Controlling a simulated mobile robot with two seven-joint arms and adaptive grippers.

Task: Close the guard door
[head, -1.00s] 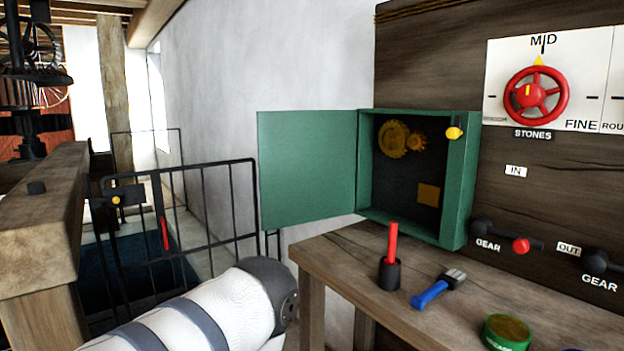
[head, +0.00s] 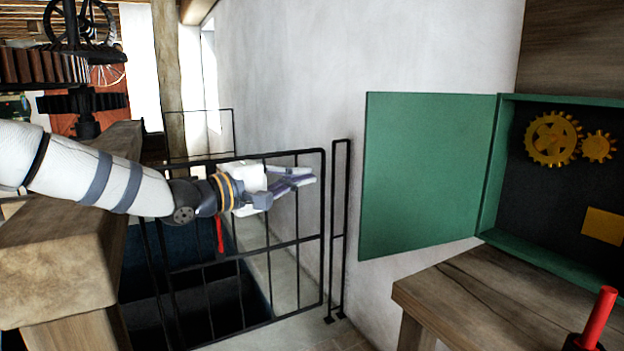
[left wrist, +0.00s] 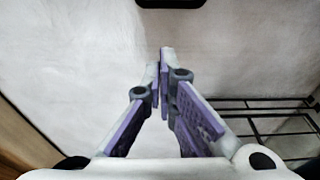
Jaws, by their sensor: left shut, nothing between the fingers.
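The green guard door (head: 425,175) stands swung wide open to the left of its green box (head: 488,190), hinged at the box's left edge. Yellow gears (head: 553,139) show uncovered inside the box. My left gripper (head: 304,177) is shut and empty. It points right, in front of the black railing and to the left of the door's free edge, apart from it in the picture. In the left wrist view my left gripper (left wrist: 164,62) has its fingers together before the white wall, and the door cannot be made out there. My right gripper is not in view.
A black railing gate (head: 323,240) with a red handle (head: 219,234) stands behind my left arm. A heavy wooden beam (head: 75,230) lies below that arm. A wooden bench (head: 470,300) with a red-handled tool (head: 600,315) stands below the box. White wall (head: 290,80) lies behind the door.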

